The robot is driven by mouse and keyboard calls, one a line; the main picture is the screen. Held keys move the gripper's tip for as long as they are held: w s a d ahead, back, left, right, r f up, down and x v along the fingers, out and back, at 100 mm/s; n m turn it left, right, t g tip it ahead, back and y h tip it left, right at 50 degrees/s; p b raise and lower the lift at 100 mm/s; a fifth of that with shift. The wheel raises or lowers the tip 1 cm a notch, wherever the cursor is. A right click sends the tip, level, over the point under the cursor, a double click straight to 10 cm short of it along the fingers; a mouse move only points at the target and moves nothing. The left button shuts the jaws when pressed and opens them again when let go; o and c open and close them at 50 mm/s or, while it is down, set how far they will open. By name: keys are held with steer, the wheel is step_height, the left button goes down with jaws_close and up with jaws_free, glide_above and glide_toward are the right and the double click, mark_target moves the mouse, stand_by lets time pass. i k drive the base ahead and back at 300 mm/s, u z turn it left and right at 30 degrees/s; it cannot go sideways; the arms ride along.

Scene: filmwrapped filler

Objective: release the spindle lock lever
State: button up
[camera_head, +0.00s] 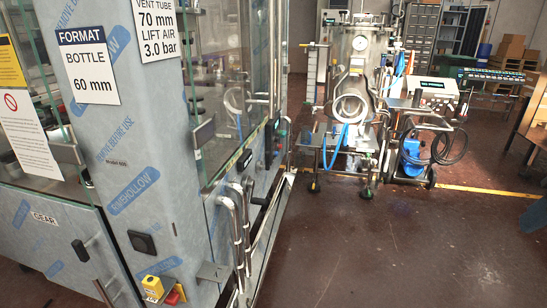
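The filler machine (150,190) fills the left half of the view, its panels covered in pale blue printed film. I cannot tell for sure which part is the spindle lock lever. Several bent metal handles or pipes (241,225) stand along the machine's right side. A black square fitting (142,242) is on the lower front panel. My gripper is not in view.
A wheeled steel tank unit (358,50) with coiled hoses stands at the back centre. A blue pump (411,157) is beside it. A wooden-topped bench (537,110) is at the right edge. The dark red floor (400,250) right of the machine is clear.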

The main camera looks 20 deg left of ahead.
mark_target(268, 155)
steer(key=u, duration=0.45)
steer(key=i, duration=1)
steer(key=u, duration=0.75)
steer(key=k, duration=0.85)
steer(key=u, duration=0.2)
steer(key=i, duration=0.9)
steer(key=u, duration=0.05)
steer(key=k, duration=0.15)
steer(key=z, duration=0.05)
